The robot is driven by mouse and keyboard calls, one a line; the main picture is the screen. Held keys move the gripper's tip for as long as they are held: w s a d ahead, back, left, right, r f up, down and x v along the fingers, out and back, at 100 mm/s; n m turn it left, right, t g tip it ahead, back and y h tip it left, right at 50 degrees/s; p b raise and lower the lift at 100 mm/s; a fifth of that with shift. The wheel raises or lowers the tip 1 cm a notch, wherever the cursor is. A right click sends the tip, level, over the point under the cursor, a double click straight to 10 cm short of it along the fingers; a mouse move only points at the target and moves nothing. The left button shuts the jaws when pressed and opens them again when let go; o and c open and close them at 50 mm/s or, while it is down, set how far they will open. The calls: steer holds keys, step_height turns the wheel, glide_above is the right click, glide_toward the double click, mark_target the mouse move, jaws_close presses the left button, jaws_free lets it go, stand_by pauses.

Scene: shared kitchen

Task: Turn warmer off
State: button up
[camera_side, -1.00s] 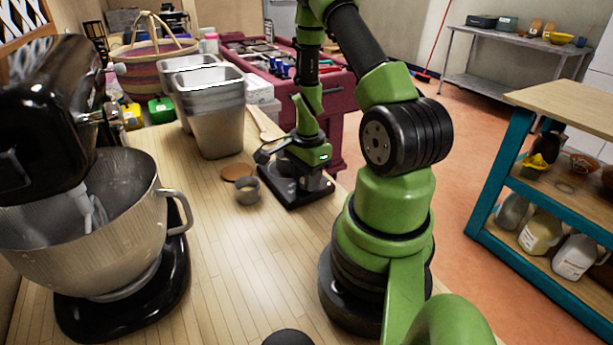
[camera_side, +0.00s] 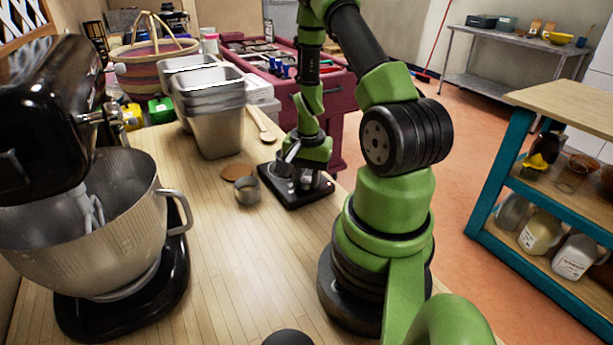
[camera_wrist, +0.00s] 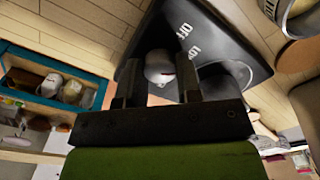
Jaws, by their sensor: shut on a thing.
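The warmer (camera_side: 318,195) is a small black appliance on the wooden counter, partly hidden behind my gripper in the side view. In the wrist view, the warmer's black face (camera_wrist: 195,20) carries white lettering that looks like "Off" and "Low". A pale round knob (camera_wrist: 160,67) with a small red mark sits on that face. My gripper (camera_wrist: 160,85) has one dark finger on each side of the knob and is shut on it. In the side view my gripper (camera_side: 296,165) is low over the warmer; its fingertips are hard to make out there.
A small metal cup (camera_side: 247,191) and a round brown coaster (camera_side: 238,171) are just left of the warmer. Stacked metal containers (camera_side: 215,130) stand behind them. A stand mixer with a steel bowl (camera_side: 90,240) fills the near left. The counter between is clear.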

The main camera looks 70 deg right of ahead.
mark_target(307, 179)
steer(key=n, duration=0.5)
steer(key=shift+n, duration=0.3)
steer(key=n, duration=0.5)
steer(key=shift+n, duration=0.3)
steer(key=o, duration=0.9)
steer(key=shift+o, duration=0.2)
step_height(307, 179, up, 10)
steer(key=shift+d, duration=0.15)
